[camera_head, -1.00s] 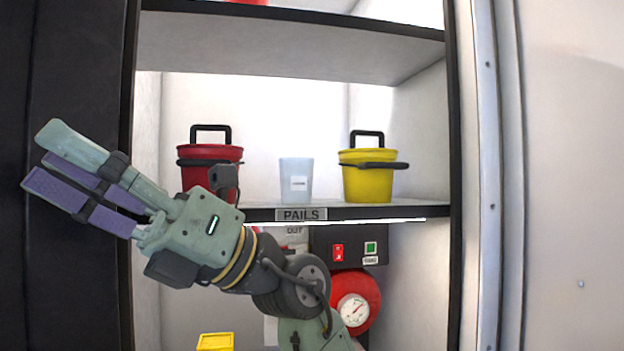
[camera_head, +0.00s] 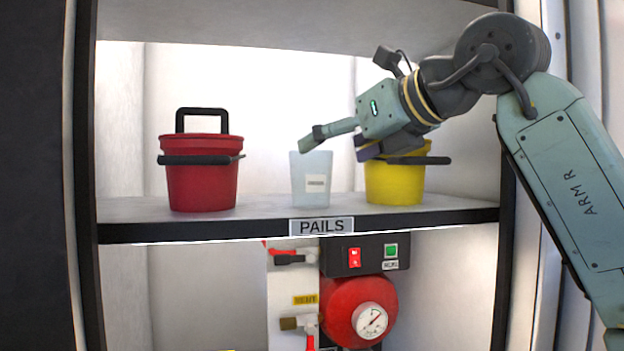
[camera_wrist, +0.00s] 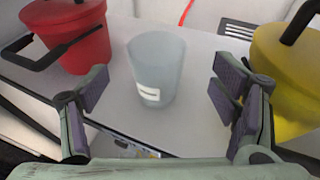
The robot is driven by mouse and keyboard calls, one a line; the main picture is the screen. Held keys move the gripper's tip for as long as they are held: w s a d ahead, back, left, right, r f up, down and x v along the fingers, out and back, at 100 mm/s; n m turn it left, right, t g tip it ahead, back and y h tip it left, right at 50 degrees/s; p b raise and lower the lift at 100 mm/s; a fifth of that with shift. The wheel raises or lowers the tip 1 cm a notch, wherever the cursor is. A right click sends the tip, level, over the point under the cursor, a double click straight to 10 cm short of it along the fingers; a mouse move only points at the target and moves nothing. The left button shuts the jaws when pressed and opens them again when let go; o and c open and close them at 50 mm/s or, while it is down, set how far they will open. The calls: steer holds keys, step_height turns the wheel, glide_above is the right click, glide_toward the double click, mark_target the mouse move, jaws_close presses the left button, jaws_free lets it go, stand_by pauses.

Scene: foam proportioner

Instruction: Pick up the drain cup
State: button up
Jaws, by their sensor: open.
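The drain cup is a translucent pale-blue cup (camera_head: 312,172) with a small white label. It stands upright on the shelf between a red pail and a yellow pail. In the wrist view the cup (camera_wrist: 156,62) stands ahead of my gripper (camera_wrist: 165,95), in the gap between the two fingers and beyond their tips. My gripper (camera_head: 335,143) is open and empty. In the head view it is just right of and above the cup, in front of the yellow pail. I see no contact with the cup.
The yellow pail (camera_head: 393,185) stands close on the right, partly hidden by my gripper. The shelf edge (camera_head: 270,230) carries a PAILS sign. A red gauge unit (camera_head: 345,310) and switches sit below.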

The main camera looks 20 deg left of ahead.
mark_target(311, 158)
steer(key=p+x, duration=0.2)
steer(key=x, duration=0.4)
steer(key=shift+a, duration=0.4)
steer(key=shift+f, duration=0.1)
steer(key=c, duration=1.2)
